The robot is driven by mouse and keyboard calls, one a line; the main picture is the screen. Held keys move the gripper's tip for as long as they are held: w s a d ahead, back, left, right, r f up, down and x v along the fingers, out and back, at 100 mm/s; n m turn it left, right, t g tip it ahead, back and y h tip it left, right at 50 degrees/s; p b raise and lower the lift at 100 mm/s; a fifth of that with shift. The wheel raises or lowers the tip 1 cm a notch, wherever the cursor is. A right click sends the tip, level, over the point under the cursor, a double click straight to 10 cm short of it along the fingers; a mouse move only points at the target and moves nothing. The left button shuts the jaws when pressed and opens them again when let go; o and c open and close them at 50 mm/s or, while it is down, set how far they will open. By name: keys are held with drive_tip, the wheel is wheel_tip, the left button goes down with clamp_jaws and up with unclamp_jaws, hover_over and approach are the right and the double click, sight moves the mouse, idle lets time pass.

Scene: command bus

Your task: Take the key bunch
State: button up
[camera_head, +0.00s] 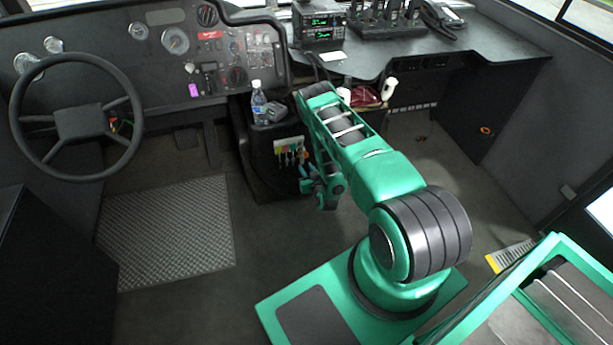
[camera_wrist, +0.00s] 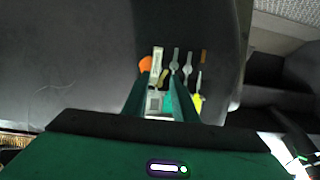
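Several keys with coloured tags (camera_head: 290,150) hang on the side of the dark console below the dashboard. In the wrist view the keys (camera_wrist: 188,66) show just beyond my fingertips, with an orange tag (camera_wrist: 145,64) at left and a yellow tag (camera_wrist: 197,102) at right. Which of them make up the key bunch I cannot tell. My gripper (camera_wrist: 160,76) points at the console, its green fingers apart. A pale grey piece (camera_wrist: 155,101) shows between the fingers; I cannot tell whether they touch it. In the head view my gripper (camera_head: 322,190) is beside the keys, at their lower right.
A water bottle (camera_head: 258,102) stands on top of the console (camera_head: 262,165). The steering wheel (camera_head: 78,120) and dashboard are at left. A dark desk (camera_head: 450,45) with radio equipment is at the back right. The floor in front of the console is clear.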

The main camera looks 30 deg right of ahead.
sight(302, 162)
drive_tip(key=shift+m+h, duration=0.3)
drive_tip(key=shift+h, duration=0.1)
drive_tip(key=shift+w+d+f, duration=0.35)
drive_tip(key=shift+w+f, duration=0.5)
drive_tip(key=shift+w, duration=0.15)
drive_tip(key=shift+w+d+f, duration=0.4)
drive_tip(key=shift+w+f, duration=0.45)
drive_tip(key=shift+w, duration=0.1)
drive_tip(key=shift+w+d+f, duration=0.35)
drive_tip(key=shift+w+f, duration=0.5)
drive_tip(key=shift+w, duration=0.15)
drive_tip(key=shift+c, duration=0.4)
clamp_jaws()
drive_tip(key=shift+r, duration=0.25)
drive_tip(key=shift+s+a, duration=0.2)
drive_tip(key=shift+s, duration=0.4)
drive_tip(key=shift+s+a, duration=0.15)
drive_tip(key=shift+s, duration=0.4)
drive_tip(key=shift+s+a, duration=0.2)
drive_tip(key=shift+s, duration=0.55)
drive_tip(key=shift+s+a, duration=0.25)
drive_tip(key=shift+s, duration=0.55)
drive_tip(key=shift+s+a, duration=0.2)
drive_tip(key=shift+s, duration=0.55)
